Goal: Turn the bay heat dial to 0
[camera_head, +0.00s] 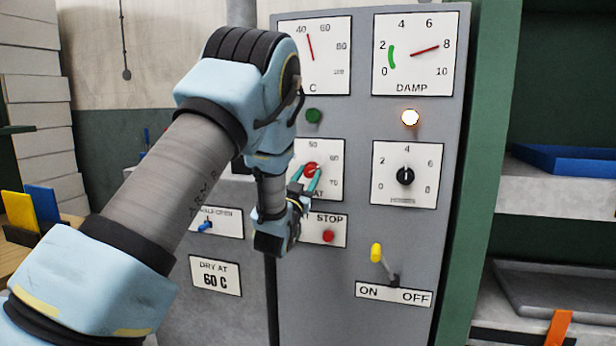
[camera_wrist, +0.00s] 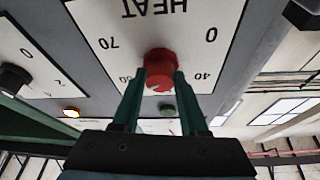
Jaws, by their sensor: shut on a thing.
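The heat dial is a red knob (camera_head: 311,170) on a white plate (camera_head: 331,150) of the grey panel. In the wrist view the red knob (camera_wrist: 160,65) is in the middle, and its plate (camera_wrist: 205,45) appears upside down with HEAT, 0, 40 and 70 readable. My gripper (camera_head: 307,178) reaches the knob from the lower left. Its two green fingers, seen in the wrist view (camera_wrist: 164,80), are closed on the knob's sides. A small pale mark shows on the knob's edge towards the 40 and 60 side; the exact setting is hard to read.
A black DAMP-side dial (camera_head: 405,176) sits right of the heat dial. A lit lamp (camera_head: 410,117), a green lamp (camera_head: 314,116), a red stop button (camera_head: 328,236) and a yellow-tipped ON/OFF lever (camera_head: 377,254) are close by. Shelves (camera_head: 560,185) stand at right.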

